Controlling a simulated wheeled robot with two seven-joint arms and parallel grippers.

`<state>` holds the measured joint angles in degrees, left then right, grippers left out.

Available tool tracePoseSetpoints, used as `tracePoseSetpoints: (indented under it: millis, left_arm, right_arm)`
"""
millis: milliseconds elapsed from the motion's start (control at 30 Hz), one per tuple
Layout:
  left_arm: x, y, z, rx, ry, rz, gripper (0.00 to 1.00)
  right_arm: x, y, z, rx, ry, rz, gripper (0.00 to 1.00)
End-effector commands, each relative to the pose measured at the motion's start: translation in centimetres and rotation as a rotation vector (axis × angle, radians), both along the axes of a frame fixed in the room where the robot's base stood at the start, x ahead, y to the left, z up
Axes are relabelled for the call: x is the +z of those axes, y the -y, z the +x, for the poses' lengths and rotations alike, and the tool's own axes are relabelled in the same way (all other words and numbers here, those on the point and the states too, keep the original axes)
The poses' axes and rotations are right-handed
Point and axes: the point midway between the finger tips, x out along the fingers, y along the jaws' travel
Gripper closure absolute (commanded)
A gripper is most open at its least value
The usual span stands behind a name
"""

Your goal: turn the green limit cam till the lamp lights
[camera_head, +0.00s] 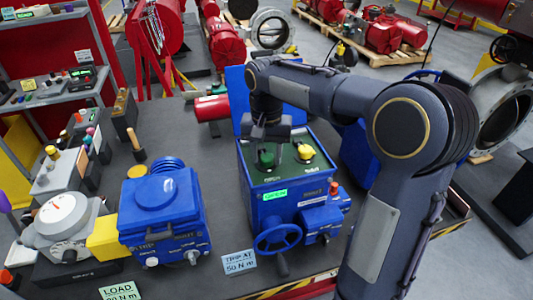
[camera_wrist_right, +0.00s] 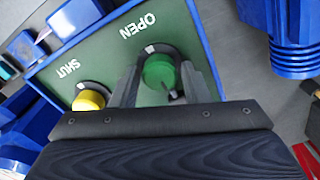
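The green limit cam (camera_head: 266,159) is a round knob by the word OPEN on the green top plate of a blue actuator box (camera_head: 290,207). It also shows in the right wrist view (camera_wrist_right: 158,72). The yellow cam (camera_head: 305,152) is by the word SHUT, and it shows in the wrist view (camera_wrist_right: 89,100) too. My right gripper (camera_head: 283,152) is over the plate. In the wrist view its fingers (camera_wrist_right: 161,80) stand on both sides of the green cam, with a small gap visible. I cannot pick out the lamp. My left gripper is not in view.
A blue handwheel (camera_head: 277,238) and a red-topped knob (camera_head: 334,187) are on the box's front and right. A second blue unit (camera_head: 162,211) and a grey dial gauge (camera_head: 64,222) stand to the left. A "TRIP AT 50 N m" card (camera_head: 239,262) lies in front.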

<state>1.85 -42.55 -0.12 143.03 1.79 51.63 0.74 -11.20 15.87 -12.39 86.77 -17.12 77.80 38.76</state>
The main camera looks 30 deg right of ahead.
Motion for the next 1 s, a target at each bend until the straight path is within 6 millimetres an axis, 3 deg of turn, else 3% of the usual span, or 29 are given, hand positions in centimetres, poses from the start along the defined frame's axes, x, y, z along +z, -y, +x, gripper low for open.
tracePoseSetpoints:
  millis: [100, 433, 800, 1000]
  left_arm:
    - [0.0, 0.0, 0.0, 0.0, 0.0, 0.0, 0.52]
    - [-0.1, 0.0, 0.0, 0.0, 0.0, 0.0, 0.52]
    - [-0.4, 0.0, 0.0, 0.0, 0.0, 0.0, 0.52]
    - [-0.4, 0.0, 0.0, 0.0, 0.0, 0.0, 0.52]
  right_arm:
    - [0.0, 0.0, 0.0, 0.0, -0.001, 0.001, 0.45]
    - [0.4, 0.0, 0.0, 0.001, -0.001, 0.001, 0.45]
    - [6.3, -0.1, 0.0, 0.001, 0.001, 0.0, 0.45]
    - [7.7, 0.0, 0.0, 0.001, -0.001, 0.001, 0.45]
